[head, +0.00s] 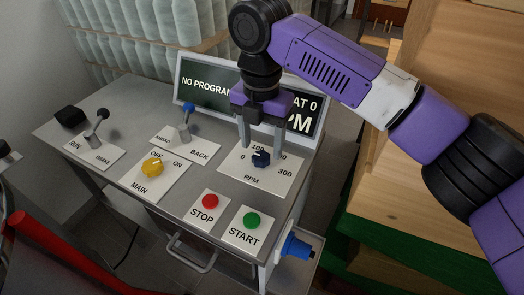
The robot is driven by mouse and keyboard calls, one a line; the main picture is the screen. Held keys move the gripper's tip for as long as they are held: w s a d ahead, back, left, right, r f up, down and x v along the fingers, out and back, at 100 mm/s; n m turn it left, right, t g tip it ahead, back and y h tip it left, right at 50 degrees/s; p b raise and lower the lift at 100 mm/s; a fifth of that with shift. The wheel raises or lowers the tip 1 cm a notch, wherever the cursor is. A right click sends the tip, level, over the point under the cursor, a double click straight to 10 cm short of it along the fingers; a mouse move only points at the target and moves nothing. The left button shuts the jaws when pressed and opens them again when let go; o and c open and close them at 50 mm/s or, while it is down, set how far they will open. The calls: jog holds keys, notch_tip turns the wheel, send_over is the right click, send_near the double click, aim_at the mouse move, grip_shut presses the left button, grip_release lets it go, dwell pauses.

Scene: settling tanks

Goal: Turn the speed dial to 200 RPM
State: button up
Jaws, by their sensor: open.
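The speed dial (261,159) is a dark blue knob on a white RPM plate (253,179) at the right of the grey console. The plate reads 0 at the left, 100 at the upper left and 300 at the right; the 200 mark is partly hidden by a finger. The way the knob points is too small to tell. My gripper (264,149) is open and points down over the dial, with one finger on each side of it. I cannot tell whether the fingers touch the knob. The display (205,86) behind reads "NO PROGRAM" and "AT 0 PM", with its middle hidden by my arm.
A yellow MAIN knob (152,167), a red STOP button (210,201) and a green START button (252,220) sit near the dial. Levers stand at BACK (185,120) and RUN (96,128). A blue plug (299,246) sticks out at the console's right side.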

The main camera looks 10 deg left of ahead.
aim_at(261, 156)
jog(key=shift+f, duration=1.55)
jog(key=shift+c, duration=0.2)
grip_shut()
jog(key=shift+r, duration=0.1)
